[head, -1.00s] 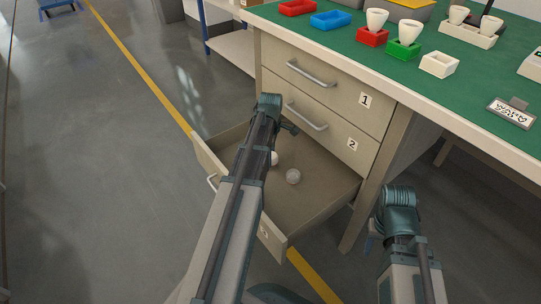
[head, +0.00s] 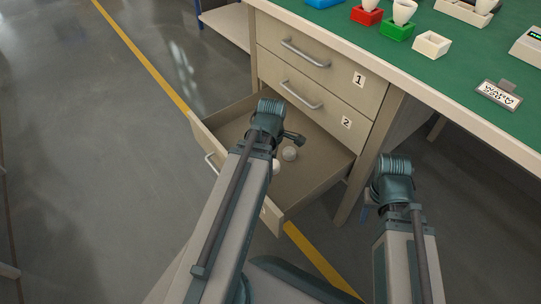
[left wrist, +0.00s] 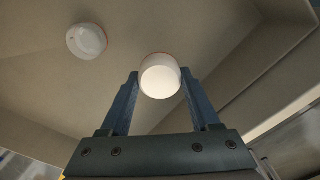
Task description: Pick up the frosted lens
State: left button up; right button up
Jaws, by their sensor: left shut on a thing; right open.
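The open bottom drawer (head: 325,180) holds round domed lenses. A white lens (left wrist: 160,82), which looks like the frosted one, sits between the fingers of my left gripper (left wrist: 160,76), which is shut on it. Part of it shows beside my left arm in the head view (head: 276,167); the arm hides the fingers there. A second, greyer round lens (head: 289,154) lies on the drawer floor. It also shows at upper left in the left wrist view (left wrist: 87,41), apart from the gripper. My right gripper (head: 366,211) is open and mostly hidden, outside the drawer at the right.
Closed drawers 1 (head: 305,55) and 2 (head: 302,94) are above the open drawer. The green bench top (head: 455,85) carries a red box (head: 366,15), a green box (head: 396,29) and a white box (head: 431,44).

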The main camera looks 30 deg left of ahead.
pick_arm(q)
jog(key=shift+r+p, duration=2.25)
